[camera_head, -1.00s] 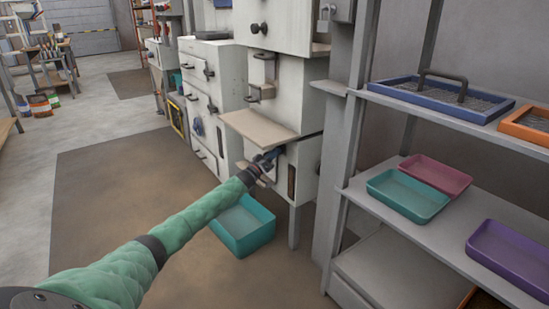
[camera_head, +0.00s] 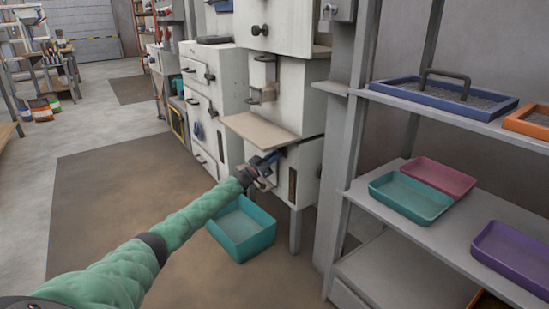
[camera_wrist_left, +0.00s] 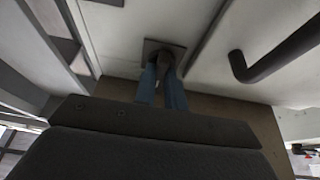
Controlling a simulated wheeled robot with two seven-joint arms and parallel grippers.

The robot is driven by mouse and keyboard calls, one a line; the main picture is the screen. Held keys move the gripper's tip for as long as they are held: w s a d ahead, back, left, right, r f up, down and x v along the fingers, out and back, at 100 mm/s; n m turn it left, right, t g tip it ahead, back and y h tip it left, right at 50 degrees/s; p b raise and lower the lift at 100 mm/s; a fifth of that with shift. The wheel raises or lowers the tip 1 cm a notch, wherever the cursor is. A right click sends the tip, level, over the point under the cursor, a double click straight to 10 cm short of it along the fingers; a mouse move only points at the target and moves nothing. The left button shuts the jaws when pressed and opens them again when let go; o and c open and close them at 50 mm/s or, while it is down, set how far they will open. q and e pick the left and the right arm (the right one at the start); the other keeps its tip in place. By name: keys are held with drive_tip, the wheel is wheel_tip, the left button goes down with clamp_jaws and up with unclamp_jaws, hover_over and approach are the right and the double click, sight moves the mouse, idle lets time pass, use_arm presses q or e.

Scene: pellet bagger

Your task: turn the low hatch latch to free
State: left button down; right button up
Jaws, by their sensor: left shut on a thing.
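My left gripper (camera_head: 275,157) reaches the low front of the white cabinet (camera_head: 309,158), just under a beige ledge. In the left wrist view its two blue fingers (camera_wrist_left: 163,84) are shut on the dark latch (camera_wrist_left: 166,60). The latch sits on a small square dark plate (camera_wrist_left: 152,45) on a pale panel (camera_wrist_left: 115,35). The fingers hide much of the latch, so I cannot tell its exact angle. In the head view the gripper and wrist cover it. My right gripper is not in view.
The beige ledge (camera_head: 258,130) juts out just above my left gripper. A dark bar handle (camera_wrist_left: 280,55) stands off the panel right of the latch. A teal bin (camera_head: 242,230) is on the floor below my arm. A shelf rack with trays (camera_head: 410,197) stands at right.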

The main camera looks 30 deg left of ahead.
use_arm(q)
drive_tip(key=shift+f, duration=0.15)
drive_tip(key=c, duration=1.5)
unclamp_jaws()
drive_tip(key=shift+o, duration=0.2)
drive_tip(key=p+v, duration=0.2)
drive_tip(key=v, duration=0.5)
drive_tip(key=shift+s, duration=0.4)
drive_tip(key=shift+a+f, duration=0.1)
drive_tip(key=shift+a, duration=0.05)
